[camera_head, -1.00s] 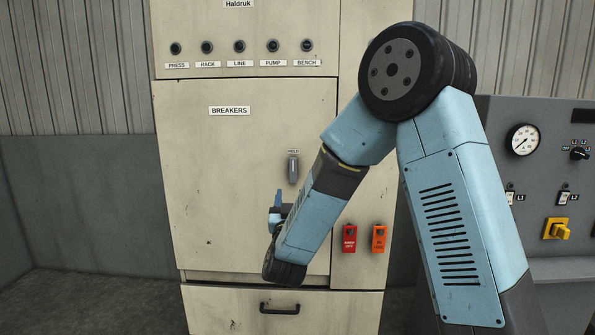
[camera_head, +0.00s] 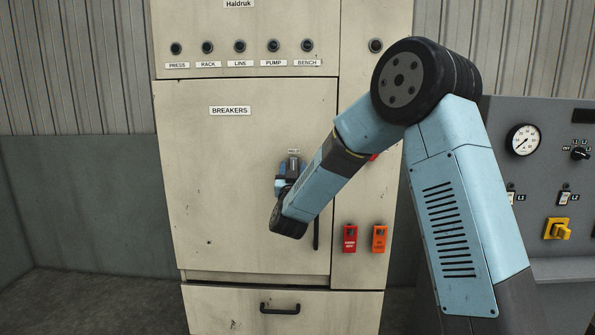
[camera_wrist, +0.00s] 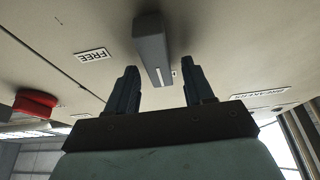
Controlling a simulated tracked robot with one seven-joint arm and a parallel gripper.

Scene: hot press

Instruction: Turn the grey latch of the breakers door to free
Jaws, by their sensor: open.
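The grey latch (camera_head: 294,156) is on the cream breakers door (camera_head: 225,180), under a small label; its lower part is hidden by my gripper in the head view. In the wrist view the latch (camera_wrist: 151,45) is a grey bar with a pale line on it. My gripper (camera_wrist: 160,72) is open, with one dark blue finger on each side of the latch's near end in the picture. I cannot tell whether either finger touches it. In the head view my gripper (camera_head: 286,170) is at the latch. A FREE label (camera_wrist: 92,55) shows left of the latch in the wrist view.
A black upright handle (camera_head: 316,232) is on the door, just right of my wrist. Red (camera_head: 350,238) and orange (camera_head: 379,238) switches are on the panel to the right. A drawer handle (camera_head: 280,309) is below. A grey console (camera_head: 550,190) stands at the right.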

